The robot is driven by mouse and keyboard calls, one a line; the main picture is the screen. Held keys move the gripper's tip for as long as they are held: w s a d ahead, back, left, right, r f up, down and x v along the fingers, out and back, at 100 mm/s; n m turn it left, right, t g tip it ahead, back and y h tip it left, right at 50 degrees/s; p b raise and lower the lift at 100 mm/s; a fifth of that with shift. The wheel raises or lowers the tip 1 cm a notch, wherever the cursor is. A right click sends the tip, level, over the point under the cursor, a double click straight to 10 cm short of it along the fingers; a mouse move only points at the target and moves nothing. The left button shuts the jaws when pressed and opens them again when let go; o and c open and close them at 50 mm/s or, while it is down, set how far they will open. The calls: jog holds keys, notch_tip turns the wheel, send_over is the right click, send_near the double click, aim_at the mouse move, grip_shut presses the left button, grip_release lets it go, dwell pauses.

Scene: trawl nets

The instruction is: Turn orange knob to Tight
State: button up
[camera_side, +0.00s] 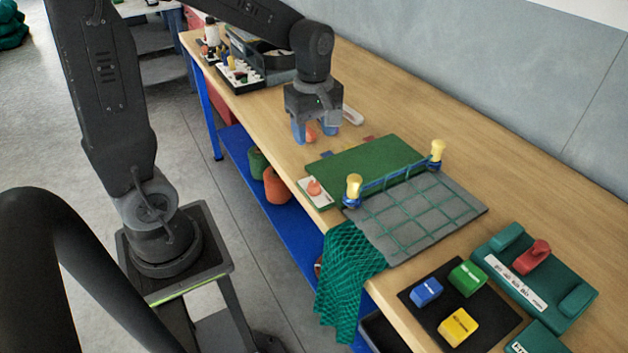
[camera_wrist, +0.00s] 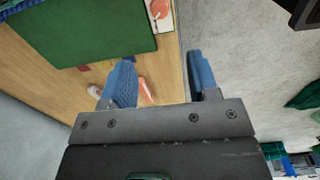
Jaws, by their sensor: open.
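The orange knob (camera_side: 314,187) sits on a small white plate (camera_side: 323,201) at the near edge of the bench, beside a green board. The knob also shows at the top of the wrist view (camera_wrist: 158,8); the plate's lettering is too small to read. My gripper (camera_side: 314,133) is open, with blue fingers, above the bench beyond the green board and apart from the knob. In the wrist view the two fingers (camera_wrist: 161,75) are spread wide. A different orange piece (camera_wrist: 146,91) shows between or behind them; whether it touches a finger I cannot tell.
The green board (camera_side: 362,166) and a grey net panel (camera_side: 420,214) with two yellow-topped posts lie right of the knob. Coloured blocks (camera_side: 458,302) stand on a black mat at the near right. A pale oblong piece (camera_side: 352,115) lies near my gripper. Bare wood lies along the wall.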

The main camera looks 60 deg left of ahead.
aim_at(314, 183)
notch_tip(314, 183, down, 14)
dwell(0.6)
jog(key=c, duration=0.9)
jog(key=shift+c, duration=0.2)
